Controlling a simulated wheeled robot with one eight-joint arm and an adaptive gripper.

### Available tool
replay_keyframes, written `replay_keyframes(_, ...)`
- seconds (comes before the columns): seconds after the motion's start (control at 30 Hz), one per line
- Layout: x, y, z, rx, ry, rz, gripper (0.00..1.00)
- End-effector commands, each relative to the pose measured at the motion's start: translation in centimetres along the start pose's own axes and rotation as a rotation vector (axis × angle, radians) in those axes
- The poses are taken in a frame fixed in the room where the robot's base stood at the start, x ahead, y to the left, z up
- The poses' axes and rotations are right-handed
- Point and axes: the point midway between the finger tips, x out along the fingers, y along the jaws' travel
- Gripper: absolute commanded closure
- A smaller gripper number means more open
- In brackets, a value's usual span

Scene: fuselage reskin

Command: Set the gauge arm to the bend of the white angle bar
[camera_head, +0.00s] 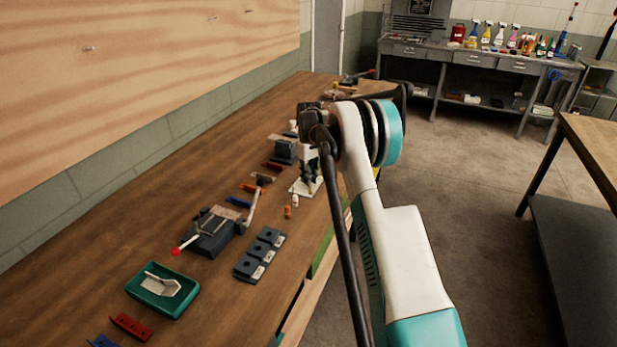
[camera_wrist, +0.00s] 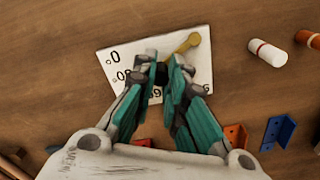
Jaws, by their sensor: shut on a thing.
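The gauge is a white plate (camera_wrist: 118,58) with black figures, lying on the wooden bench. Its brass-coloured gauge arm (camera_wrist: 188,42) points to the upper right, with its rounded end near the plate's upper edge. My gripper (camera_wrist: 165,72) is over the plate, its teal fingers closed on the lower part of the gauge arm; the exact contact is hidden. In the head view my gripper (camera_head: 308,165) is above the gauge plate (camera_head: 304,188). A white bent bar, which looks like the white angle bar (camera_head: 162,284), lies in a green tray (camera_head: 140,294) at the near left.
A dark vise-like fixture (camera_head: 212,233) with a red-knobbed lever and a dark block set (camera_head: 260,254) stand between tray and gauge.

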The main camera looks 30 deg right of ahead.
Motion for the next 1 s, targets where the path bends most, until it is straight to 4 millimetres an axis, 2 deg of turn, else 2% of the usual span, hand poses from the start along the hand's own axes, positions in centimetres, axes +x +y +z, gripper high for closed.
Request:
replay_keyframes(0.17,0.0,0.0,0.0,-0.001,0.001,0.001,1.00)
replay_keyframes(0.2,0.0,0.0,0.0,-0.001,0.001,0.001,0.83)
replay_keyframes(0.3,0.0,0.0,0.0,-0.001,0.001,0.000,0.65)
replay_keyframes(0.67,-0.3,0.0,0.0,-0.002,0.000,0.000,0.65)
replay_keyframes(0.83,-2.3,0.0,0.0,-0.002,0.000,0.000,0.65)
replay_keyframes(1.0,-5.7,0.0,0.0,-0.001,0.000,0.000,0.65)
